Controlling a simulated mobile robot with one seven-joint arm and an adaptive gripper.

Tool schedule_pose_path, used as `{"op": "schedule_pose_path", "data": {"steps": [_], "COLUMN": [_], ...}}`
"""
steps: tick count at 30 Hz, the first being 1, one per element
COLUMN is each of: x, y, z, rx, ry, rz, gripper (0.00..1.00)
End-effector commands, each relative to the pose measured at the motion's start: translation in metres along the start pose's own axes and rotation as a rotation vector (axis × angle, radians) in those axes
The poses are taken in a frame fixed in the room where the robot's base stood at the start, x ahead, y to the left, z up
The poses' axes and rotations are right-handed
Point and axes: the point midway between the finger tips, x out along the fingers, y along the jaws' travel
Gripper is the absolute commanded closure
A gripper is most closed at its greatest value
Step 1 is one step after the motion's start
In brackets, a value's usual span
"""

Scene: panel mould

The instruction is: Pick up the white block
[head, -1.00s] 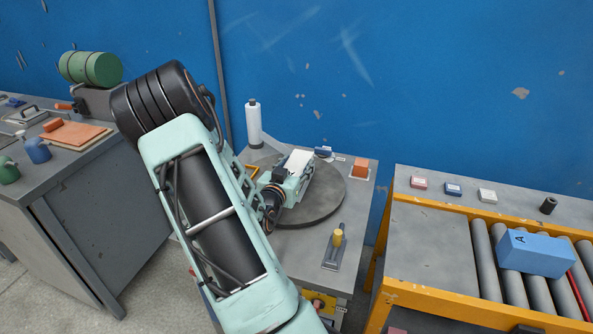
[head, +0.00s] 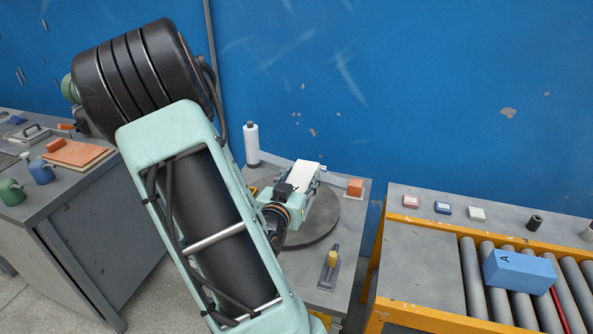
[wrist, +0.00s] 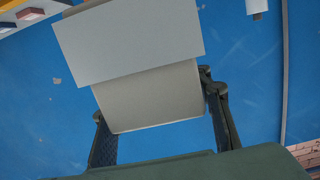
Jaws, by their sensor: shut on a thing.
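The white block (head: 304,172) is in my gripper (head: 300,186), above or over the round grey turntable (head: 325,226) in the head view. A dark mark shows on its near end. In the wrist view the block (wrist: 130,42) fills the upper middle, pale grey, with a second face below. One finger of my gripper (wrist: 153,96) is on each side of it, shut on it.
A white bottle (head: 251,145) stands behind the turntable, and an orange block (head: 354,187) sits at the table's right. A trowel-like tool (head: 330,265) lies in front. A roller conveyor (head: 470,285) bears a blue block (head: 520,269). A grey bench (head: 80,215) stands left.

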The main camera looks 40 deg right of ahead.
Motion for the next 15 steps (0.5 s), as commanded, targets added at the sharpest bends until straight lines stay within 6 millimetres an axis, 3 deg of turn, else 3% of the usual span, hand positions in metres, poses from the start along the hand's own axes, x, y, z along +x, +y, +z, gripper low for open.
{"op": "schedule_pose_path", "data": {"steps": [1, 15], "x": [0.0012, -0.0066], "y": [-0.0017, 0.0013], "z": [-0.0075, -0.0145], "rx": [-0.005, -0.008], "ry": [0.005, 0.009], "rz": [0.0, 0.005], "gripper": [1.0, 1.0]}}
